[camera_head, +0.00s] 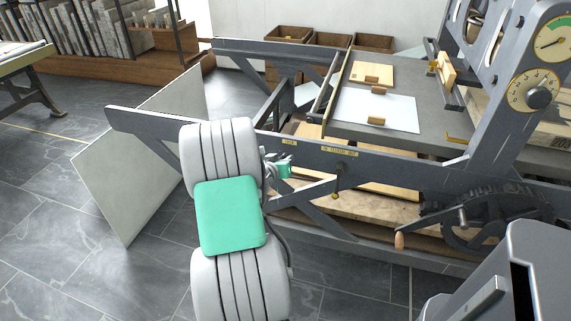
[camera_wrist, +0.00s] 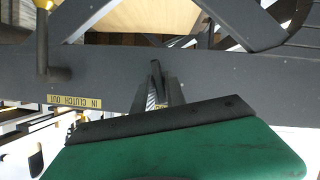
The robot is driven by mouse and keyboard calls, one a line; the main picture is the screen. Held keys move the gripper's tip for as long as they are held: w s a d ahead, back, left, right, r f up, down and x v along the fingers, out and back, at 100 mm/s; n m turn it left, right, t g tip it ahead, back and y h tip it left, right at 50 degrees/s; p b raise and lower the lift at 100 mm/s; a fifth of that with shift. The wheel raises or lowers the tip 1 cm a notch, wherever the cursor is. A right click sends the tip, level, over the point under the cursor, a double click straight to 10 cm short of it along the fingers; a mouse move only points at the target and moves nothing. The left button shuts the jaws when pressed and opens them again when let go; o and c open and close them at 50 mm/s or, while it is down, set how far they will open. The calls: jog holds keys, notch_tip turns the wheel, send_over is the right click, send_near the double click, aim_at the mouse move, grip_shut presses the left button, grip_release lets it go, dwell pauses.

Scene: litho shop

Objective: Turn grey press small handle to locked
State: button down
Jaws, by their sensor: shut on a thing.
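The grey press (camera_head: 390,160) has a long dark side rail with small yellow labels. My gripper (camera_head: 285,167) is at the side of this rail, just below a small label (camera_head: 289,142) whose text is too small to read. In the wrist view, my gripper (camera_wrist: 160,90) has its narrow dark fingers close together against the rail. It is shut on the small handle (camera_wrist: 156,72), of which only a thin dark part shows between the fingertips. The rest of the handle is hidden by the fingers, so its exact angle cannot be told.
A clutch lever (camera_wrist: 42,60) with a brass knob hangs beside my gripper, near the label "IN CLUTCH OUT" (camera_wrist: 75,101). A crank with a wooden grip (camera_head: 399,240) sticks out lower right. A pale board (camera_head: 135,170) leans on the left. Floor at front left is clear.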

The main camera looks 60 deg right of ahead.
jog(key=n+b, duration=0.1)
jog(key=n+g+b, duration=0.1)
jog(key=shift+w+f+n+h, duration=0.1)
jog(key=shift+f+n+h, duration=0.2)
jog(key=shift+h, duration=0.1)
jog(key=n+g+b, duration=0.1)
jog(key=n, duration=0.1)
jog(key=shift+n+g+h, duration=0.3)
jog(key=shift+g+h, duration=0.1)
jog(key=n+g+h+b, duration=0.1)
jog(key=n, duration=0.1)
jog(key=shift+w+n, duration=0.1)
jog(key=shift+n, duration=0.3)
jog(key=shift+n+g+h+b, duration=0.3)
jog(key=shift+n+h+b, duration=0.35)
jog(key=shift+n, duration=0.95)
jog(key=c, duration=1.5)
grip_release()
jog(key=shift+a, duration=0.1)
